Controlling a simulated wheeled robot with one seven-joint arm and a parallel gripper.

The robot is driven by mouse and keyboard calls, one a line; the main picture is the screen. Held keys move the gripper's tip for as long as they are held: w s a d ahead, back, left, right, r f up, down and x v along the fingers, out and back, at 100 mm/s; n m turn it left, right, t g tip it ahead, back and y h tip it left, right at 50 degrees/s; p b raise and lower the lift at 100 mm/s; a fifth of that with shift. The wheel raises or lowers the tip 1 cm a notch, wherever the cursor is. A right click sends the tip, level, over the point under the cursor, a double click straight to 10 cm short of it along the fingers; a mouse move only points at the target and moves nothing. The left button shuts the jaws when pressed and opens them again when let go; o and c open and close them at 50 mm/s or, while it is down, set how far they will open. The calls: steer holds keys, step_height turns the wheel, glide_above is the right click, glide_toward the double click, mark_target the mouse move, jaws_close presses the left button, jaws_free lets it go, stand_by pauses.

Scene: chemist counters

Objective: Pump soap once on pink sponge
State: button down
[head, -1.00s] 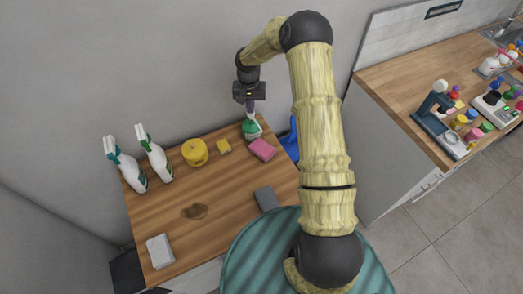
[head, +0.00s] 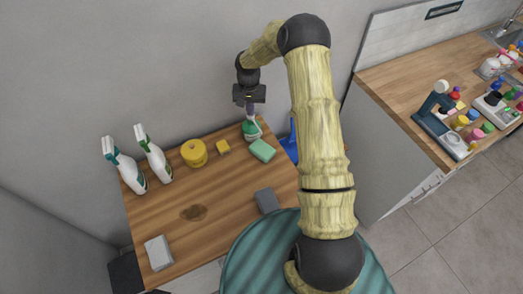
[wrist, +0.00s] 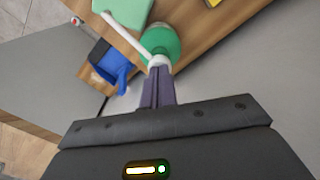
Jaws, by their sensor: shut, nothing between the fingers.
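The soap dispenser (head: 251,132), a green bottle with a white pump head, stands at the back right of the wooden counter. In the wrist view the bottle (wrist: 166,42) shows a long white spout reaching over the sponge. The sponge (head: 262,150) lies just in front of the bottle and now looks green, not pink; it also shows at the top of the wrist view (wrist: 124,10). My gripper (head: 250,109) is shut and empty, pointing down right over the pump head. In the wrist view its fingertips (wrist: 158,72) meet the pump top; contact seems likely.
Two spray bottles (head: 125,168) stand at the left. A yellow round container (head: 194,153) and a small yellow sponge (head: 222,147) are at the back. A grey block (head: 267,200) lies near the front. A blue object (head: 290,141) is beside the counter's right edge.

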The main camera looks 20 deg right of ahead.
steer(key=shift+r+p, duration=0.6)
steer(key=shift+r, duration=0.55)
steer(key=shift+r, duration=0.15)
steer(key=shift+r+p, duration=1.65)
steer(key=shift+r, duration=1.25)
steer(key=s+r+n+t+b, duration=0.1)
steer(key=s+r+n+b, duration=0.1)
steer(key=s, duration=1.2)
steer(key=s+r+n+t+b, duration=0.1)
steer(key=s+r+b, duration=0.4)
steer(key=s, duration=0.9)
steer(key=shift+s+r+n+t, duration=0.2)
steer(key=shift+n+t, duration=0.1)
steer(key=shift+n, duration=0.1)
